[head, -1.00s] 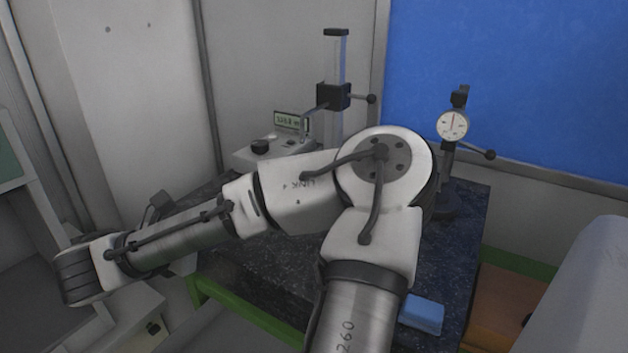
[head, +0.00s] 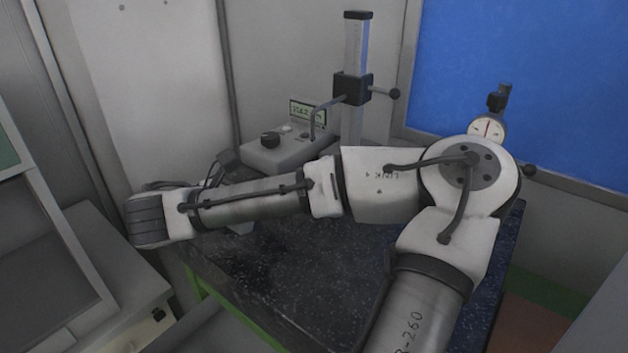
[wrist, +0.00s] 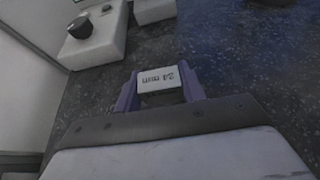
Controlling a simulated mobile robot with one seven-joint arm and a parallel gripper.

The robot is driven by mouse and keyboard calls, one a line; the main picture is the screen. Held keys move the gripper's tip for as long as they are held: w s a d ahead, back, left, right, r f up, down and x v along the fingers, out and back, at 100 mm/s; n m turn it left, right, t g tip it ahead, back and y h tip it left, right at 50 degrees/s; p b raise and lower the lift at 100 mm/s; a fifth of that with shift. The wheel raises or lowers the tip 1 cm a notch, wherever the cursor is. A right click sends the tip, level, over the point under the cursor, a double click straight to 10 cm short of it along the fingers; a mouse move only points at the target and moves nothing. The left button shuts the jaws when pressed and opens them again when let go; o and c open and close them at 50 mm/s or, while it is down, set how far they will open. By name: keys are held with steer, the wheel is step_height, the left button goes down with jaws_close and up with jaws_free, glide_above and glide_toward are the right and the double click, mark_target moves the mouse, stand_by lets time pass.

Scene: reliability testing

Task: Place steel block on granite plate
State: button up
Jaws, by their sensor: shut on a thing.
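The steel block (wrist: 157,78) is a small pale block with "24 mm" on its face, upside down in the wrist view. My gripper (wrist: 162,88) has purple fingers shut on both sides of it. The granite plate (head: 290,262) is a dark speckled slab in the head view. It also fills much of the wrist view (wrist: 250,75), behind the block. I cannot tell whether the block touches the plate or hangs above it. In the head view my arm hides the block and most of the gripper at the plate's left corner.
A height gauge (head: 353,88) and a light box with a knob and display (head: 285,150) stand at the plate's back. A dial indicator (head: 487,129) stands behind my elbow. A grey cabinet (head: 95,290) is at left. The plate's middle looks clear.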

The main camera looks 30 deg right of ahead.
steer(key=w+d, duration=0.1)
steer(key=d, duration=0.3)
steer(key=w+d, duration=0.1)
steer(key=d, duration=0.3)
steer(key=w+d, duration=0.2)
steer(key=d, duration=0.1)
steer(key=shift+d, duration=0.4)
steer(key=f+b, duration=0.1)
steer(key=d+f+b, duration=0.1)
steer(key=f, duration=0.1)
steer(key=shift+w, duration=0.2)
steer(key=shift+f, duration=0.25)
steer(key=shift+f+b, duration=0.15)
steer(key=shift+b, duration=0.2)
steer(key=o, duration=1.3)
